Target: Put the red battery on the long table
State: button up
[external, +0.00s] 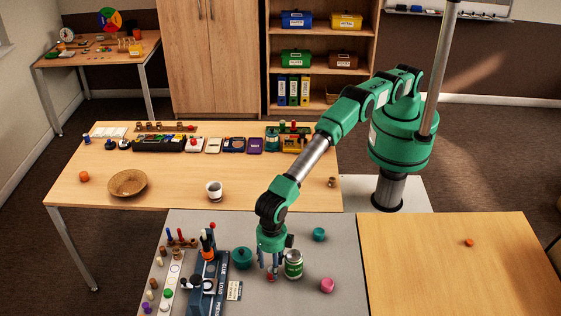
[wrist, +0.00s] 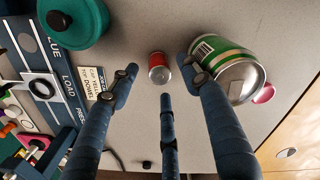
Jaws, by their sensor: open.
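The red battery (wrist: 158,75) is a short red cylinder with a metallic band. It stands on the grey table (external: 345,225), and in the external view it shows as a small red shape (external: 271,277) just below my fingers. My gripper (external: 270,262) is open and points down above it. In the wrist view my three-fingered gripper (wrist: 160,88) has its fingertips spread around the battery, with nothing held. The long wooden table (external: 165,193) stands behind the grey table, to the left.
A green-labelled can (external: 293,264) stands close right of my fingers. A teal lidded pot (external: 243,258) is on the left, with a blue press device (external: 209,280) beyond it. A pink piece (external: 327,285) and a teal cup (external: 319,234) lie nearby. The long table's middle has free room around a bowl (external: 128,184) and cup (external: 214,191).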

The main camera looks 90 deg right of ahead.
aim_at(271, 268)
jog(key=shift+w+f+b, duration=0.1)
jog(key=shift+f+b, duration=0.6)
jog(key=shift+f, duration=1.9)
grip_shut()
notch_tip(271, 268, up, 10)
jog(key=shift+p, duration=1)
